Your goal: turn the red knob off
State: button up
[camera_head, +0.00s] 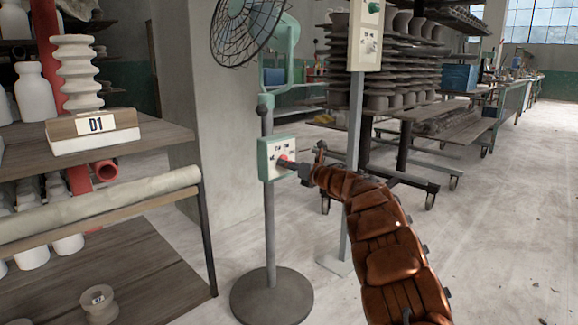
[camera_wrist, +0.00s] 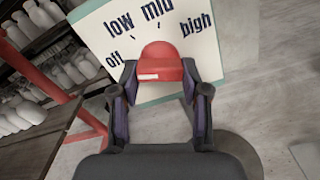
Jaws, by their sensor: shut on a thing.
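The red knob (camera_wrist: 160,62) sits on a pale control panel (camera_wrist: 95,28) marked off, low, mid and high in the wrist view. My gripper (camera_wrist: 160,80) is shut on the knob, one finger at each side. A pale mark on the knob lies at its left part, toward the "off" lettering; I cannot tell the exact setting. In the head view the panel is the green-edged box (camera_head: 277,160) on the stand of a fan (camera_head: 248,28). There my gripper (camera_head: 291,165) reaches the box from the right and mostly hides the knob.
A wooden shelf (camera_head: 110,143) with white pottery and a D1 sign (camera_head: 83,124) stands at left. The fan's round base (camera_head: 272,297) is on the floor. A second post with a control box (camera_head: 366,35) stands just behind my arm. Wheeled racks (camera_head: 420,145) are farther back. Floor at right is clear.

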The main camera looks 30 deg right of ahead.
jog(key=o, duration=1.1)
jog(key=shift+o, duration=0.2)
jog(key=shift+s, duration=0.1)
jog(key=v, duration=1.1)
jog(key=shift+s+d, duration=0.2)
jog(key=shift+s, duration=0.2)
